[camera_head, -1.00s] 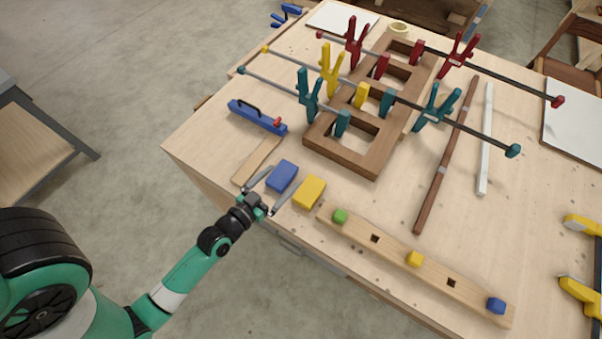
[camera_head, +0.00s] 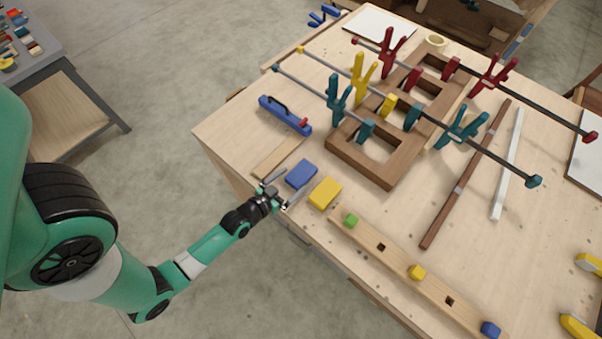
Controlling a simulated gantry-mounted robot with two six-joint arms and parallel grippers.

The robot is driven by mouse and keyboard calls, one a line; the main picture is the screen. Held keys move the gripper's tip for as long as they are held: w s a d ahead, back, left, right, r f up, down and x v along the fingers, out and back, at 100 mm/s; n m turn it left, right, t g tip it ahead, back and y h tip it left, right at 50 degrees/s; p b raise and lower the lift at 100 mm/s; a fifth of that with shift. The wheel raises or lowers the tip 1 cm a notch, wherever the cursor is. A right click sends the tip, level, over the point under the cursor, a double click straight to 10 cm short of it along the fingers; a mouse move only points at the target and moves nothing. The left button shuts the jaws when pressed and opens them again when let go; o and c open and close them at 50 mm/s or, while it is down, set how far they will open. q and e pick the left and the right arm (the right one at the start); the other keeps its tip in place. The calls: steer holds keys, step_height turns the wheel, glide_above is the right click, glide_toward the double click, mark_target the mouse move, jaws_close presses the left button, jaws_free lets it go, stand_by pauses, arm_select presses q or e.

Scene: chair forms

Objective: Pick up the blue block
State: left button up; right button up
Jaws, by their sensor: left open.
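The blue block (camera_head: 301,174) lies flat on the workbench near its front left edge. It sits left of a yellow block (camera_head: 324,193). My left gripper (camera_head: 290,187) is open and empty at the near side of the blue block, with its fingers pointing toward it. One finger is by the block's left side and the other is near its front right corner. I cannot tell whether either finger touches it. My right gripper is not in view.
A wooden strip (camera_head: 277,157) and a blue tool with a black handle (camera_head: 285,115) lie left of the block. A beam with small coloured cubes (camera_head: 430,282) lies to the right. A clamped wooden frame (camera_head: 362,167) stands behind.

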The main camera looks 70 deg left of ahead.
mark_target(297, 177)
arm_select(q)
steer(key=x, duration=0.4)
steer(key=shift+w+a+r, duration=0.1)
steer(key=shift+w+r, duration=0.05)
steer(key=shift+w, duration=0.35)
steer(key=c, duration=1.4)
